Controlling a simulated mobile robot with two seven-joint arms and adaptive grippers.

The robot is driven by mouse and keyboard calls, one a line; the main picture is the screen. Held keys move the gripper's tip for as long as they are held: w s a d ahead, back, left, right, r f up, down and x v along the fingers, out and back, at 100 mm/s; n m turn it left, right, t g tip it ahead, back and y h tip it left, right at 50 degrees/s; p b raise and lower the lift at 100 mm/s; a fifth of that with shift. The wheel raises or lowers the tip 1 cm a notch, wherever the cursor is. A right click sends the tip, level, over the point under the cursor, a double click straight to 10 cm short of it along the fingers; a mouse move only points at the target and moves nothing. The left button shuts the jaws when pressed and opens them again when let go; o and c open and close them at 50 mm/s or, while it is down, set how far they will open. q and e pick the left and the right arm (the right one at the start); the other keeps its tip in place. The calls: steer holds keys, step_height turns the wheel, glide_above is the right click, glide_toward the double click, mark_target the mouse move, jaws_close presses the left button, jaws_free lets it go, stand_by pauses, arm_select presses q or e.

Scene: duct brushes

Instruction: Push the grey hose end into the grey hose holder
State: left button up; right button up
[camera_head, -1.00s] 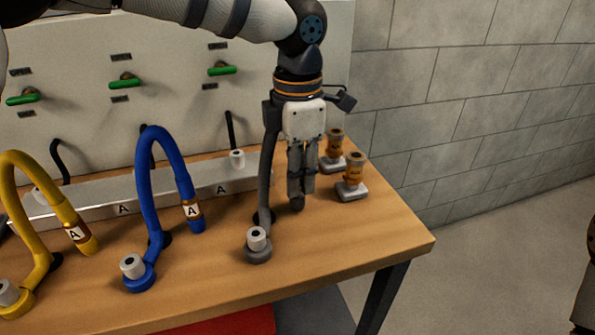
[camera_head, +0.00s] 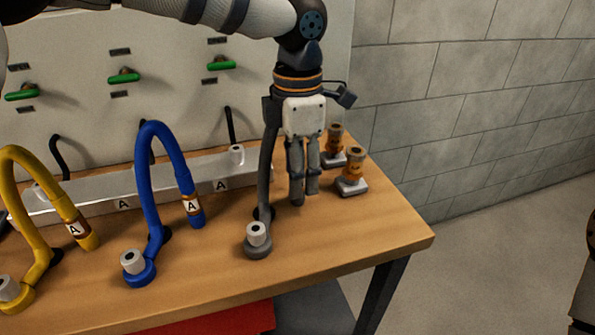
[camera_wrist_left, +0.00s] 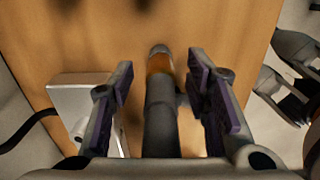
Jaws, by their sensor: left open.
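My left gripper (camera_head: 304,180) points down over the right part of the table. Its fingers are open. The grey hose (camera_head: 266,170) rises from a hole in the table and passes behind the gripper. The grey hose holder (camera_head: 258,251), a grey base with a white cup, stands on the table in front, left of the gripper and apart from the hose end. Dark finger-like parts show at the wrist view's right edge.
The blue hose (camera_head: 160,135) and yellow hose (camera_head: 25,160) arch on the left, each beside its holder. A metal rail (camera_head: 100,203) runs behind. Two orange-and-brown fittings (camera_head: 352,163) stand right of the gripper. The table's front right corner is clear.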

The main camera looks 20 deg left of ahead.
arm_select(q)
step_height(320, 180, up, 11)
steer(key=shift+r, duration=0.15)
stand_by(0.4)
